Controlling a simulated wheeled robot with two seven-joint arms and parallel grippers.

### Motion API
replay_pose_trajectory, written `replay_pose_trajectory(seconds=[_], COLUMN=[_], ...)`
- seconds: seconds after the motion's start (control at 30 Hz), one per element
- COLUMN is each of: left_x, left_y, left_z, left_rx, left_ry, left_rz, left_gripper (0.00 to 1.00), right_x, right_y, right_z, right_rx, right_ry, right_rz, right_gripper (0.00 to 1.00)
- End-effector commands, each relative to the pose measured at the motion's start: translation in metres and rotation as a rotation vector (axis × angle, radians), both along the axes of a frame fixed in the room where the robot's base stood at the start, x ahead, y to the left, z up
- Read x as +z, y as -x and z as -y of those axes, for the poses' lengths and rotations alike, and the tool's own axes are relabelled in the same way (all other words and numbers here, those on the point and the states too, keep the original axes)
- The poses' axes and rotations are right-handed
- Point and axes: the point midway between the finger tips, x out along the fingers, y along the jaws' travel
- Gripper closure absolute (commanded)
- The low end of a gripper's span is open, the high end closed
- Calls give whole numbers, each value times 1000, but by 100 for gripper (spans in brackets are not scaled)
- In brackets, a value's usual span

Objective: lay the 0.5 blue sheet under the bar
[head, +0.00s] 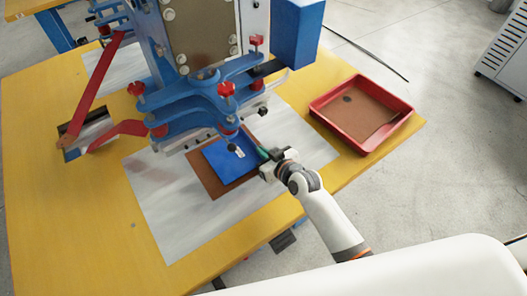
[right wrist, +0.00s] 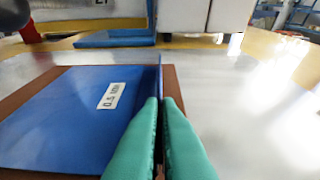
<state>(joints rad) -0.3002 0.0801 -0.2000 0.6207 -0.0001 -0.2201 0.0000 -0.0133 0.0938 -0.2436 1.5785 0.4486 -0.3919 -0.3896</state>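The blue sheet (head: 222,166) lies on a brown mat (head: 206,187) in front of the blue press, its far edge close to the press's front. In the right wrist view the sheet (right wrist: 60,115) carries a white label that seems to read 0.5 mm, and a thin blue edge stands up at its right side. My right gripper (head: 264,156) is at the sheet's right edge; in the wrist view its green fingertips (right wrist: 160,105) are closed around that edge. The bar cannot be made out clearly under the press's blue frame (head: 200,105). My left gripper is not in view.
A red tray (head: 318,106) with a brown bottom and a dark round spot stands on the yellow table (head: 60,215) at the right. Red levers (head: 95,85) stick out at the press's left. A pale grey sheet (head: 165,215) surrounds the mat, with clear room in front.

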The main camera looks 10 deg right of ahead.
Motion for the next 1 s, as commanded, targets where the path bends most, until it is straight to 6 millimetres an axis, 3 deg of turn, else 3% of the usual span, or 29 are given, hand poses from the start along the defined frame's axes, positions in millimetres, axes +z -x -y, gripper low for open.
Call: replay_pose_trajectory(seconds=[0.47,0.63,1.0], left_x=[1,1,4], left_y=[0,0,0], left_z=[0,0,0], left_rx=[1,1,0], left_ry=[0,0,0], left_rz=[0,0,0], left_gripper=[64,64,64], right_x=[-2,-2,1], right_y=[0,0,0], right_z=[0,0,0], right_rx=[0,0,0], right_ry=[-1,-1,-1], right_rz=[1,1,0], right_gripper=[100,71,71])
